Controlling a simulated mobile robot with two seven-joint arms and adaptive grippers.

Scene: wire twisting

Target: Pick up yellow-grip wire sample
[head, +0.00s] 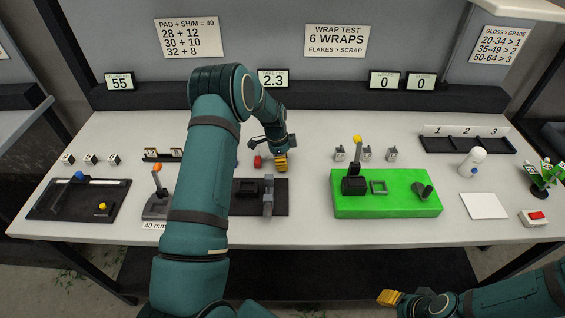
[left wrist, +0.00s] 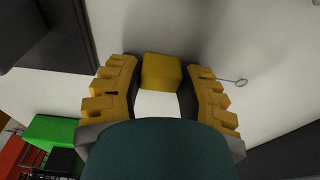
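The yellow grip block (left wrist: 160,70) of a wire sample lies on the white tabletop in the left wrist view, between my left gripper's fingertips. A thin wire ending in a loop (left wrist: 240,82) shows beyond the right finger.
A red block (head: 257,162) lies just left of my left gripper. A dark fixture (head: 278,209) stands in front of it. A green platform (head: 390,205) with a yellow-topped lever stands to the right, with several small metal pieces (head: 366,154) behind it.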

